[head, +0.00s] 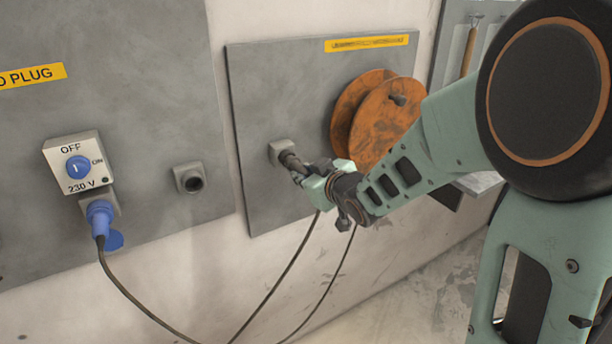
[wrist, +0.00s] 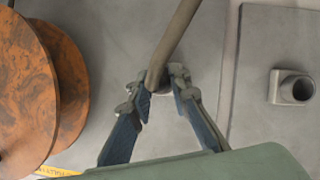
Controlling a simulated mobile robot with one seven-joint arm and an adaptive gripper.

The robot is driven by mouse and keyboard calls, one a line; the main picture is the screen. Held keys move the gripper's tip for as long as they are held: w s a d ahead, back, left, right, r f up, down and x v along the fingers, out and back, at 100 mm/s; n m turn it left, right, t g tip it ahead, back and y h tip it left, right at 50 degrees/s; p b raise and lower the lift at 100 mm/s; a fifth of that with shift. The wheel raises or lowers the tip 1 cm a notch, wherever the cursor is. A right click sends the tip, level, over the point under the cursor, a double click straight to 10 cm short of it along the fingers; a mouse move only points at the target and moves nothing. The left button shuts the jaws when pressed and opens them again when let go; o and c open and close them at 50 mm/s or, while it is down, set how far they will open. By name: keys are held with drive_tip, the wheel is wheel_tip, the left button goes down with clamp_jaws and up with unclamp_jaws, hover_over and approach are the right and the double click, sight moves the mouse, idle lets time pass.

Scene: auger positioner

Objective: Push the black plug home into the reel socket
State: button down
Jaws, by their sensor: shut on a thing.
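The reel socket (head: 279,151) is a grey box on the middle panel, left of the orange reel (head: 388,122). The dark plug (head: 291,160) is at its mouth, in line with it; I cannot tell how deep it sits. My gripper (head: 302,173) is shut on the plug, just in front of the socket. In the wrist view my gripper's blue-padded fingers (wrist: 160,88) close around the plug's dark body (wrist: 154,80), and its cable (wrist: 178,35) runs up from there. The fingers mostly hide the socket there.
An empty round socket (head: 189,178) is on the left panel; it also shows in the wrist view (wrist: 296,89). Cables hang below the panels. The reel stands close beside my gripper.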

sight(305, 172)
drive_tip(key=shift+w+a+r+b, duration=0.1)
drive_tip(key=shift+w+a+b, duration=0.2)
drive_tip(key=shift+w+a, duration=0.35)
drive_tip(key=c, duration=1.7)
unclamp_jaws()
drive_tip(key=shift+w+d, duration=0.1)
drive_tip(key=shift+w, duration=0.05)
drive_tip(key=shift+v, duration=3.8)
